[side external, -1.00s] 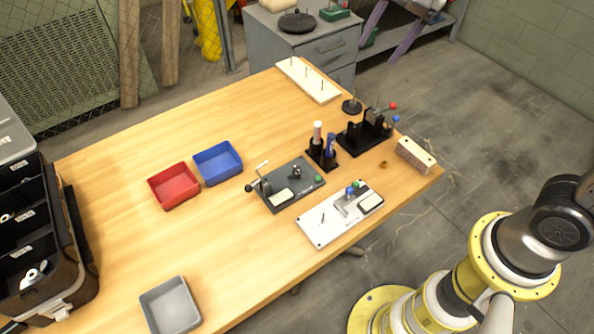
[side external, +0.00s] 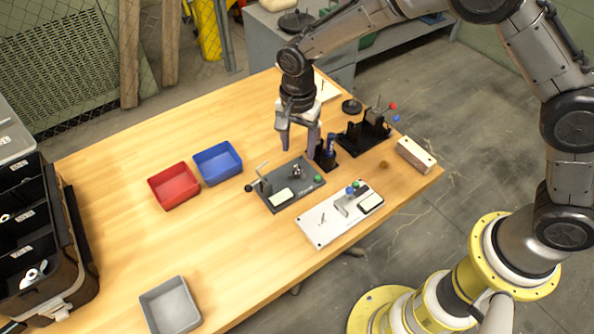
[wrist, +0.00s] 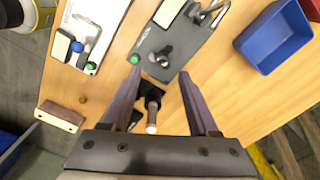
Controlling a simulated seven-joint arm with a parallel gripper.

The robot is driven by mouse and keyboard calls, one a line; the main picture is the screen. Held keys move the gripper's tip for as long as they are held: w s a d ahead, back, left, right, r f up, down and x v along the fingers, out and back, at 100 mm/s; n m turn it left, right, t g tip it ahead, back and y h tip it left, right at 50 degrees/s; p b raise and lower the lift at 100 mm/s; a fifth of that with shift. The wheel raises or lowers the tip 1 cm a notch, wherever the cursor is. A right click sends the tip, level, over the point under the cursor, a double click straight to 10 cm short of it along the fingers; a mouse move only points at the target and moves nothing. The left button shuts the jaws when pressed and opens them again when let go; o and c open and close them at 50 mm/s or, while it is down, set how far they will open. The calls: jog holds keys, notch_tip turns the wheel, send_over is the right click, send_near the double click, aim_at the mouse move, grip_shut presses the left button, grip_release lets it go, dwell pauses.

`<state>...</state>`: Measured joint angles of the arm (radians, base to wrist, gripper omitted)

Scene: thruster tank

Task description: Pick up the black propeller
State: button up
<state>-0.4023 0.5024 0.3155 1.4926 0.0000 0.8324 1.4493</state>
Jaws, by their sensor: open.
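My gripper (side external: 298,150) points down with its fingers apart and nothing visible between them. It is above the table, close to the dark grey fixture plate (side external: 280,201). In the wrist view, the open fingers (wrist: 160,75) frame the black tube stand, with the grey plate (wrist: 148,40) beyond the tips. A small dark part (wrist: 163,54) with a lighter stem sits on that plate; it also shows in the side view (side external: 297,171). I cannot tell for sure whether it is the black propeller. No other clear propeller shape shows on the table.
The black tube stand (side external: 325,158) is right beside my gripper. A white fixture plate (side external: 318,232) lies in front, and a black fixture (side external: 362,140) stands behind right. Blue (side external: 218,164), red (side external: 173,187) and grey (side external: 170,306) bins stand left. The table's middle left is clear.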

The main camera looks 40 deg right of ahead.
aim_at(297, 165)
jog(key=shift+w+f, duration=0.15)
jog(key=shift+f, duration=1.75)
jog(key=shift+w+f, duration=0.15)
jog(key=shift+f, duration=1.75)
grip_shut()
